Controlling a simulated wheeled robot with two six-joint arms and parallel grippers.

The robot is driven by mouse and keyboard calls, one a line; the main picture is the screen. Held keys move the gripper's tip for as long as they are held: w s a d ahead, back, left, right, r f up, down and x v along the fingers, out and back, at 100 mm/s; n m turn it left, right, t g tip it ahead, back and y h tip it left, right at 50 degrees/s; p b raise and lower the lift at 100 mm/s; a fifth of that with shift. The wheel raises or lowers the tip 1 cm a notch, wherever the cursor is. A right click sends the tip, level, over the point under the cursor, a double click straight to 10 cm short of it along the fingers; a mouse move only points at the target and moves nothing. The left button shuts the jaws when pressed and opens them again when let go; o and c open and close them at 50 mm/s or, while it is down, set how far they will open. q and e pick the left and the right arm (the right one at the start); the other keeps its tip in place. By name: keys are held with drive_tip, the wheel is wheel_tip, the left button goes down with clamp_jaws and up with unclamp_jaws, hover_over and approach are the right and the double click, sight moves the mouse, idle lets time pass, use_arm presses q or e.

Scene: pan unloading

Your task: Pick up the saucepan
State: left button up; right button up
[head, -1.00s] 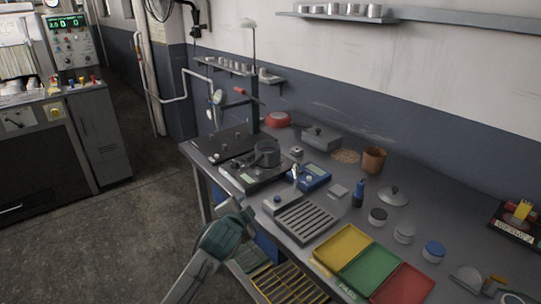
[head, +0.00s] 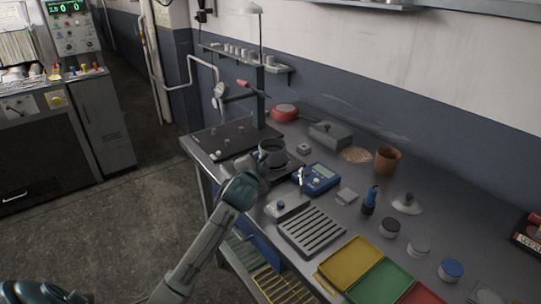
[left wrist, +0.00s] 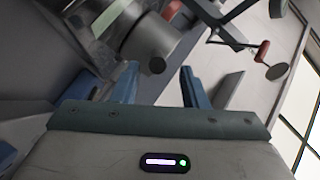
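The saucepan (head: 272,154), dark grey and round, sits upright on the flat unit at the left part of the bench. My left gripper (head: 262,172) is at its near side in the head view, partly hiding the pan and its handle. In the left wrist view, the left gripper's two blue fingers (left wrist: 158,88) are spread apart with nothing clasped between them. The grey round pan (left wrist: 168,38) shows just beyond them, with a dark round end close ahead of the gap. Whether a finger touches it, I cannot tell. My right gripper is not in view.
A blue meter (head: 321,178) stands right of the pan. A slotted grey tray (head: 312,232) is nearer, with yellow (head: 349,262) and green trays beyond its right end. A post with a red-handled arm (head: 250,87) rises behind. A pan lid (head: 407,203) lies farther right.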

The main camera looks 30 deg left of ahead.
sight(262, 159)
use_arm(q)
drive_tip(key=x, duration=0.3)
drive_tip(key=shift+w+a+f+p, duration=0.1)
drive_tip(key=shift+a+f+p, duration=0.05)
drive_tip(key=shift+f+p, duration=0.2)
drive_tip(key=shift+w, duration=0.25)
drive_tip(key=shift+f, duration=0.1)
drive_tip(key=shift+c, duration=0.4)
drive_tip(key=c, duration=0.8)
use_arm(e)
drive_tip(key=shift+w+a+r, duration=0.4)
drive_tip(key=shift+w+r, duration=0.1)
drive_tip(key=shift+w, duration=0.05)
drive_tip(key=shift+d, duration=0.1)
